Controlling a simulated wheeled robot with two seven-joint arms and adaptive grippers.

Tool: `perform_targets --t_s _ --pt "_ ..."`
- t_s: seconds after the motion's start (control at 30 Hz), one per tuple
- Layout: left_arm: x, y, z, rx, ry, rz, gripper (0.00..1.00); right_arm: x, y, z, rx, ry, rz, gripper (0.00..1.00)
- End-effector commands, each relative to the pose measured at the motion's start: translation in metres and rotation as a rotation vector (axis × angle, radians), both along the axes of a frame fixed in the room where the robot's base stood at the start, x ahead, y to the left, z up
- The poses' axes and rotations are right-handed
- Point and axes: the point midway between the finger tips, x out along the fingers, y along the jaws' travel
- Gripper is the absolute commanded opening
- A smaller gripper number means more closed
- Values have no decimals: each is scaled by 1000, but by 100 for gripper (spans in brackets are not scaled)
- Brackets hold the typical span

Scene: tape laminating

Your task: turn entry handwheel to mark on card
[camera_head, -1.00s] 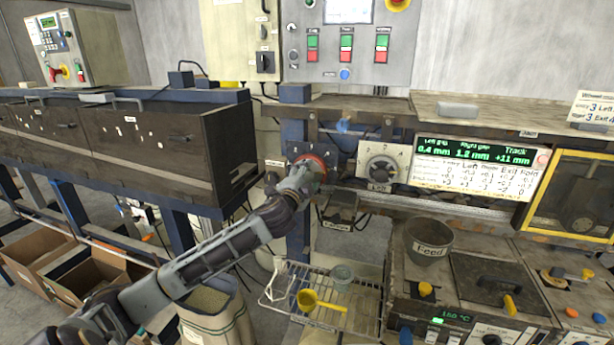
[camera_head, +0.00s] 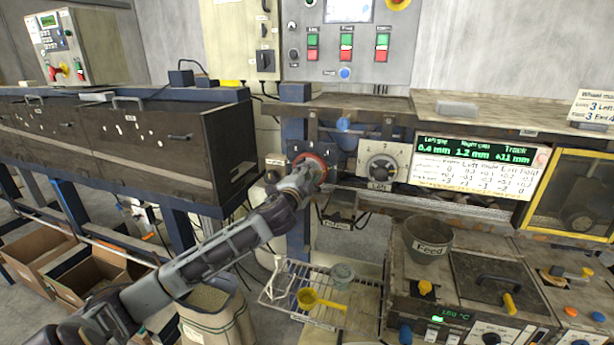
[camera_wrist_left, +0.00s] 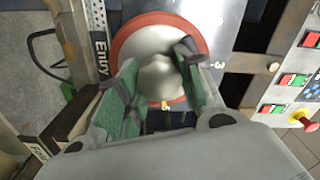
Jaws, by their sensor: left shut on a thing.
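Numbers show on the plate around the rim; the pointer's mark cannot be read. The wheel-mark card (camera_head: 592,107) at far right shows "3" for entry. My right gripper is not in view.
A green display (camera_head: 473,151) reads 0.4 mm, 1.2 mm and +11 mm above a printed table. A wire rack (camera_head: 327,313) with a yellow scoop lies below. A shelf edge (camera_head: 372,104) runs above the handwheels. The Feed pot (camera_head: 428,240) stands at lower right.

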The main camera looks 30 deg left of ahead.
Motion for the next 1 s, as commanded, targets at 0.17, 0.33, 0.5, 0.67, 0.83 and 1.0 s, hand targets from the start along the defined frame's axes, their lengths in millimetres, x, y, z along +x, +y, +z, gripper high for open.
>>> perform_targets --t_s 0.17,0.33,0.5,0.67,0.83,1.0 --pt "0 0 0 -40 -10 0 12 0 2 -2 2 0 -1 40" --pt "0 0 -1 -111 -27 0 12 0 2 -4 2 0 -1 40" --pt "0 0 0 -209 -50 0 12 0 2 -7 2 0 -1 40" --pt "0 1 0 -318 -77 1 12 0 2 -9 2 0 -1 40" --pt "0 1 1 -439 -106 1 12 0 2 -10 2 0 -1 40" --pt "0 1 1 -558 -135 1 12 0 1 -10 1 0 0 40"
